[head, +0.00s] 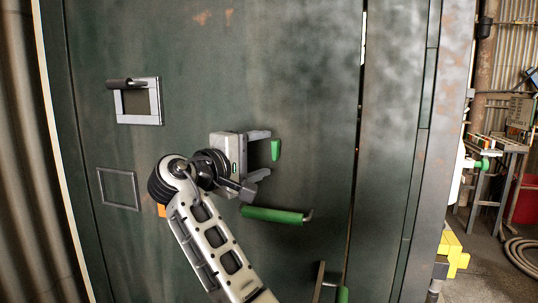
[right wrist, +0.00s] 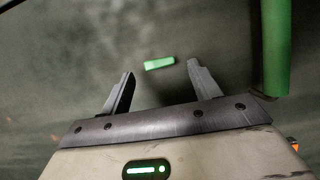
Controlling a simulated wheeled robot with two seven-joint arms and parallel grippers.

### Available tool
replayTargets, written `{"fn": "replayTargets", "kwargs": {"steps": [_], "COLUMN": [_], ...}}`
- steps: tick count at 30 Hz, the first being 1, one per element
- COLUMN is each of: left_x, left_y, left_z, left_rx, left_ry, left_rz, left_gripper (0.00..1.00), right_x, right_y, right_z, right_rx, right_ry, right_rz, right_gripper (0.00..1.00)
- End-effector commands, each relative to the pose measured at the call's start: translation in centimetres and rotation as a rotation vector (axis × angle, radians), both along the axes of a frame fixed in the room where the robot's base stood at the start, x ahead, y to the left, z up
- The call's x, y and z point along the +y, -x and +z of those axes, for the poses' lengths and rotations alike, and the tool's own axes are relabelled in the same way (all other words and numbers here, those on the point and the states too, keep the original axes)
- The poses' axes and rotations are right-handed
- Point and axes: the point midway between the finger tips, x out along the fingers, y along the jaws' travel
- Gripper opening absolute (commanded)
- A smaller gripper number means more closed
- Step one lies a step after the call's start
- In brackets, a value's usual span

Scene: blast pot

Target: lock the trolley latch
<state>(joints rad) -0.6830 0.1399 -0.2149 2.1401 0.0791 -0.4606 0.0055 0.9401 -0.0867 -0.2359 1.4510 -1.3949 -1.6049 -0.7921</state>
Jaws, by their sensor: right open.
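My right gripper (head: 266,154) is open and empty in front of a dark green metal door (head: 310,60). A small green piece (head: 275,150) on the door lies just beyond its fingertips. In the right wrist view this small green piece (right wrist: 159,64) shows ahead of the open fingers (right wrist: 161,68), between their tips and apparently not touched. A longer green-gripped handle (head: 272,215) lies nearly level below the gripper; in the right wrist view the green handle (right wrist: 277,48) is at the right edge. I cannot tell for certain which green part is the trolley latch. My left gripper is not in view.
A square frame with a dark bar (head: 138,100) and a thinner frame (head: 119,188) are on the door's left part. Another green-tipped lever (head: 342,294) is at the bottom, near the door's seam. Stands, a yellow object (head: 453,252) and a coiled hose (head: 522,252) lie at the right.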

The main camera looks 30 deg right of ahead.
Motion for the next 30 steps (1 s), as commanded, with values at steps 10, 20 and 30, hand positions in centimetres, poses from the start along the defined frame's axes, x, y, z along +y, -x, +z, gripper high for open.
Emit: {"fn": "replayTargets", "kwargs": {"steps": [10, 20, 30], "left_x": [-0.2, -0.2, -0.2], "left_y": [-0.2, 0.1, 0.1], "left_z": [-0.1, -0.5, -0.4], "left_rx": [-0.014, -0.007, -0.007], "left_ry": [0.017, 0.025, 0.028], "left_rz": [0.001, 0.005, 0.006], "left_gripper": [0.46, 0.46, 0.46], "right_x": [8.1, 11.6, 11.8], "right_y": [2.6, 3.8, 3.8], "right_z": [-0.1, 0.0, 0.1], "right_rx": [0.001, 0.001, -0.001], "right_ry": [-0.002, -0.002, -0.001], "right_rz": [0.004, 0.0, -0.001], "right_gripper": [0.62, 0.62, 0.62]}}
